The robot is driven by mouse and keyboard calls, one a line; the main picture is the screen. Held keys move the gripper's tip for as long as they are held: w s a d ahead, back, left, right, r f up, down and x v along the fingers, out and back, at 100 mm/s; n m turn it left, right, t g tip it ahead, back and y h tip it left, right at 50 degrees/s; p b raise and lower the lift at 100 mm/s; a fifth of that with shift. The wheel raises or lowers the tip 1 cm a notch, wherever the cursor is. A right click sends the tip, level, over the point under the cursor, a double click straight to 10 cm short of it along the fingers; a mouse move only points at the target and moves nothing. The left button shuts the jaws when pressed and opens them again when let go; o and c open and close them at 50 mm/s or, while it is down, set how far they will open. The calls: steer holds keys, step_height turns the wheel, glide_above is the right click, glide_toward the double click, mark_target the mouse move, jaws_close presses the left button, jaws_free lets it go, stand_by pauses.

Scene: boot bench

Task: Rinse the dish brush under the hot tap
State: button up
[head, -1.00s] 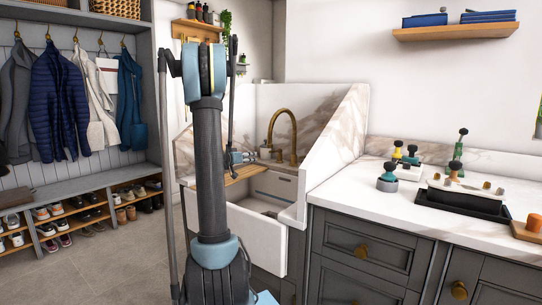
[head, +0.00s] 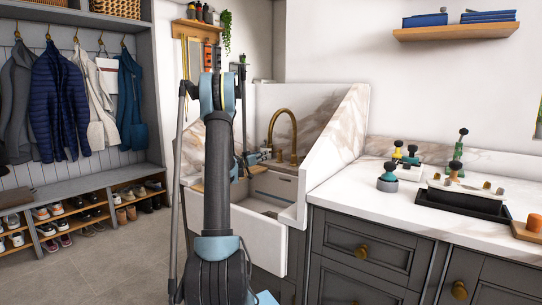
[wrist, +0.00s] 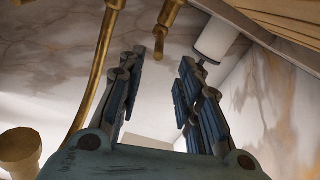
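The brass tap (head: 294,135) arches over the white sink (head: 258,238), and its pipe (wrist: 97,70) also shows in the wrist view. A round brass knob (wrist: 19,148) is at the lower left there; I cannot tell if it is the hot handle. My gripper (head: 266,156) is at the sink's back, just left of the tap. In the wrist view my gripper (wrist: 158,72) is open with nothing between its fingers. Several knob-topped brushes stand on the right counter, one with a grey round base (head: 387,185). I cannot tell which is the dish brush.
Marble splash panels (head: 345,130) rise behind and right of the sink. A white cylinder (wrist: 216,40) and a brass nozzle (wrist: 161,35) are beyond my fingertips. A black tray (head: 462,205) sits on the counter (head: 340,195). The floor at left (head: 100,265) is clear.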

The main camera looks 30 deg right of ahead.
steer(key=x, duration=1.1)
steer(key=shift+c, duration=0.2)
